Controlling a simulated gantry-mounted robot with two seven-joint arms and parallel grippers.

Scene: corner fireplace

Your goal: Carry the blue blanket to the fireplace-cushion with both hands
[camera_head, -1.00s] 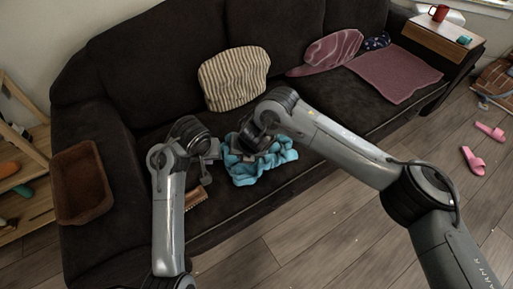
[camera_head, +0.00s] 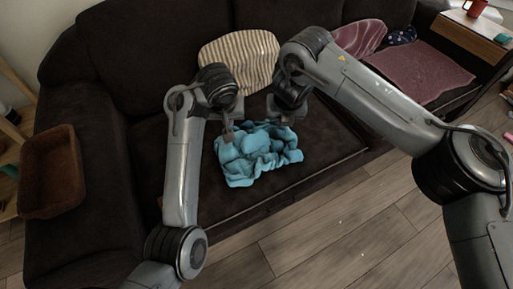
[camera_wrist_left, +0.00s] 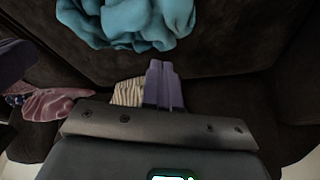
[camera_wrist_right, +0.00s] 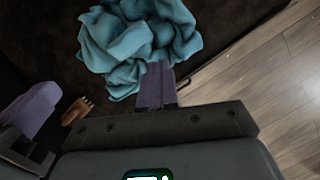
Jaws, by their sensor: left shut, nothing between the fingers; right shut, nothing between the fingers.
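The blue blanket (camera_head: 258,153) lies crumpled on the dark sofa seat. It also shows at the top of the left wrist view (camera_wrist_left: 130,20) and of the right wrist view (camera_wrist_right: 140,40). My left gripper (camera_head: 229,134) is over the blanket's left back edge, its fingers shut and empty. The closed fingers show in its wrist view (camera_wrist_left: 162,84), apart from the blanket in the picture. My right gripper (camera_head: 282,118) is above the blanket's back right edge, partly hidden by its wrist. In its wrist view its fingers (camera_wrist_right: 156,84) are shut, with the blanket just beyond. No fireplace cushion is identifiable.
A striped cushion (camera_head: 240,58) leans on the sofa back behind my grippers. A pink cloth (camera_head: 420,70) covers the right seat. A brown brush-like object (camera_wrist_right: 76,110) lies near the blanket. Wood floor (camera_head: 330,235) is open in front.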

